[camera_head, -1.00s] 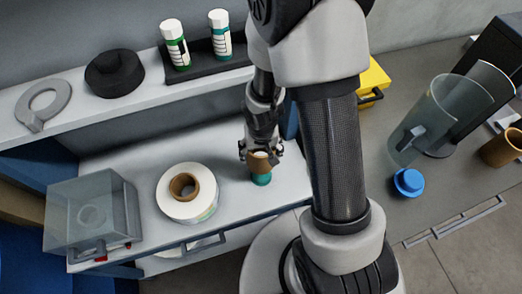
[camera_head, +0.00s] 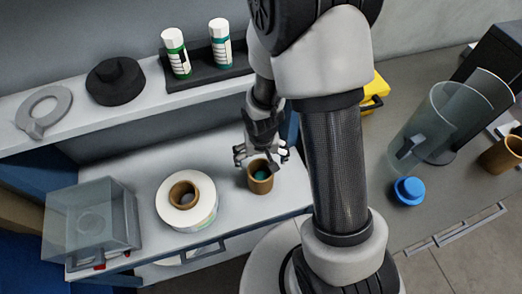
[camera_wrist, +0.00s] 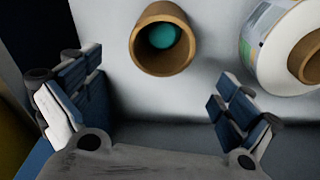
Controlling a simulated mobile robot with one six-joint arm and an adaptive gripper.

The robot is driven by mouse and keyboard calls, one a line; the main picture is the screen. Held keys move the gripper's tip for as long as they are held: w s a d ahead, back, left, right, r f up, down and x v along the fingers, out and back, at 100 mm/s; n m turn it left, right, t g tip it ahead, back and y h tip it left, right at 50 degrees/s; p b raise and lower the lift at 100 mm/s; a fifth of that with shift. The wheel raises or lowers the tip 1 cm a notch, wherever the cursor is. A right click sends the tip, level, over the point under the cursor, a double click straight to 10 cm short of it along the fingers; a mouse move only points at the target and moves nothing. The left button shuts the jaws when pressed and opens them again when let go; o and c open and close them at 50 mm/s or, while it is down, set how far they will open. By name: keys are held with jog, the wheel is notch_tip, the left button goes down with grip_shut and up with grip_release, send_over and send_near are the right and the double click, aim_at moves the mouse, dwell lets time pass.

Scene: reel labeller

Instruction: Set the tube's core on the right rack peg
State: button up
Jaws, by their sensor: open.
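The brown cardboard core (camera_head: 261,182) stands upright on the white bench, around a teal peg (camera_head: 260,175) whose top shows inside it. The wrist view shows the same core (camera_wrist: 150,65) with the teal peg (camera_wrist: 164,36) inside its opening. My gripper (camera_head: 262,153) is open and empty, just behind and above the core. In the wrist view its spread fingers (camera_wrist: 153,85) are apart from the core on both sides. The core hides the peg's lower part.
A white label roll (camera_head: 187,215) with a brown core sits left of it on the bench; it also shows in the wrist view (camera_wrist: 272,45). A clear box (camera_head: 90,225) stands farther left. Bottles (camera_head: 175,55), a black part (camera_head: 115,80) and a grey ring (camera_head: 43,108) occupy the shelf.

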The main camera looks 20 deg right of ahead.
notch_tip(320, 180, up, 11)
jog(key=s, duration=0.1)
jog(key=shift+s+a, duration=0.15)
dwell(0.5)
jog(key=s+r+n+t, duration=0.1)
jog(key=s+r, duration=0.6)
jog(key=r, duration=0.2)
jog(key=s+r+n+t, duration=0.1)
jog(key=s+r+t, duration=0.1)
jog(key=s+r, duration=0.5)
jog(key=shift+d+r, duration=0.25)
jog(key=shift+r, duration=0.85)
jog(key=shift+w, duration=0.1)
jog(key=shift+c, duration=0.4)
